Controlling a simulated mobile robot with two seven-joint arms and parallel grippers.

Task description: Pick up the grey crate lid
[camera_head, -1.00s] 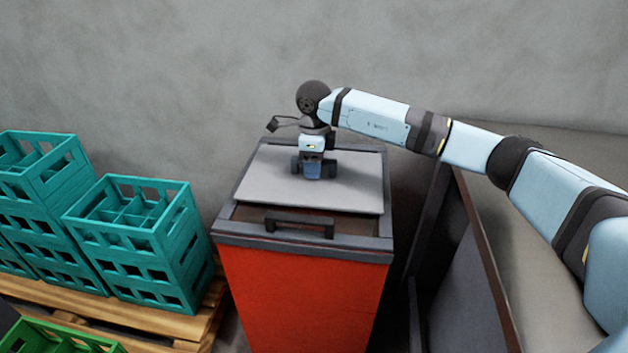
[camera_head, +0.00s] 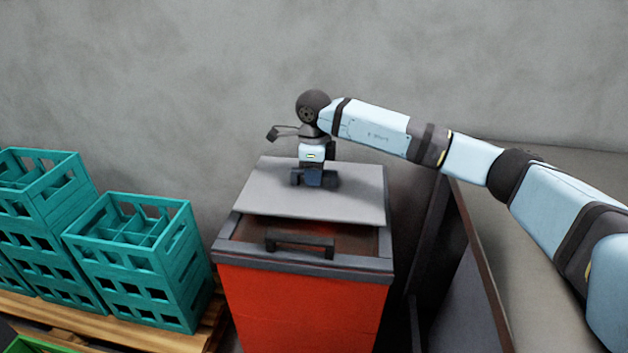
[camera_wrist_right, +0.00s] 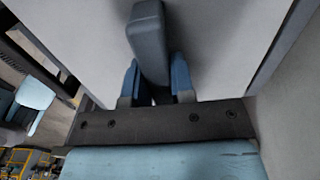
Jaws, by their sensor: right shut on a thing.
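The grey crate lid (camera_head: 352,205) is a flat, pale grey panel over the top of a red bin (camera_head: 305,310). Its front edge stands a little above the bin, and the dark, reddish inside shows under it. My right gripper (camera_head: 314,182) points down at the middle of the lid. In the right wrist view, its blue fingers (camera_wrist_right: 155,78) are shut on the lid's dark grey bar handle (camera_wrist_right: 148,35). The pale lid face (camera_wrist_right: 225,45) spreads around them. My left gripper is out of view.
A dark handle (camera_head: 300,241) sits on the bin's front rim. Teal crates (camera_head: 140,270) stand on a wooden pallet (camera_head: 215,325) at left. A dark panel with a brown edge (camera_head: 487,270) stands close on the right. A grey wall (camera_head: 200,70) is behind.

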